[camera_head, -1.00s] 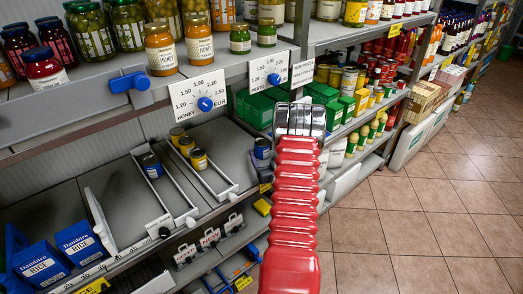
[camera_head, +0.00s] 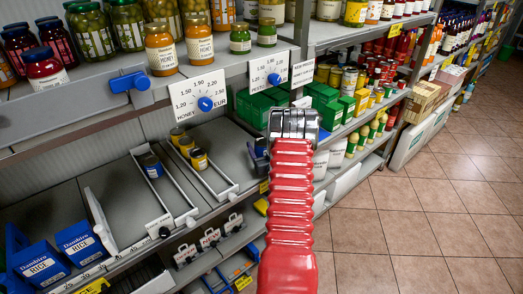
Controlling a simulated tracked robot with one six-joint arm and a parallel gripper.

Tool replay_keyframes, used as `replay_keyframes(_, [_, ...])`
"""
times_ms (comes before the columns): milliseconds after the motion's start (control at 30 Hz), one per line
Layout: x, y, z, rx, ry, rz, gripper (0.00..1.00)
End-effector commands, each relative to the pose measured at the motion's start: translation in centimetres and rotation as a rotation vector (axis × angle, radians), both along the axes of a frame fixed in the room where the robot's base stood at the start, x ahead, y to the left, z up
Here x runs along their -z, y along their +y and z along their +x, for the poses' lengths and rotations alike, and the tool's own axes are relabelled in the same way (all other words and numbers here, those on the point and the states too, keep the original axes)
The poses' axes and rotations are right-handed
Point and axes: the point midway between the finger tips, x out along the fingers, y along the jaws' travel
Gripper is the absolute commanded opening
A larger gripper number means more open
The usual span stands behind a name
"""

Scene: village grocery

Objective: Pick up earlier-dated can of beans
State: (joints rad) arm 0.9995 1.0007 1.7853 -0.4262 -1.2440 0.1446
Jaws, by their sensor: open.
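My red arm reaches up the middle of the view to a metal wrist in front of the shelves. My gripper (camera_head: 258,158) shows only as dark jaw parts left of the wrist; they are open, with no can seen between them. On the middle shelf, a blue can (camera_head: 154,168) stands in the left lane of a white-railed rack. Labels and dates are too small to read, so I cannot tell which are beans.
Above hangs a shelf with honey jars (camera_head: 161,49) and a price dial (camera_head: 206,103). Blue rice boxes (camera_head: 83,243) stand at lower left. Green boxes (camera_head: 260,108) stand behind the wrist. The shelf between rack and gripper is bare. Tiled floor (camera_head: 420,220) is open at right.

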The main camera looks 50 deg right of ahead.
Motion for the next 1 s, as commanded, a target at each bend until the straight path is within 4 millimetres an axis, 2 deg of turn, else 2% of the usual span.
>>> replay_keyframes(300, [-0.03, -0.01, -0.03, 0.0, -0.001, -0.001, 0.73])
replay_keyframes(1000, [-0.03, 0.01, -0.02, 0.0, -0.001, -0.001, 0.23])
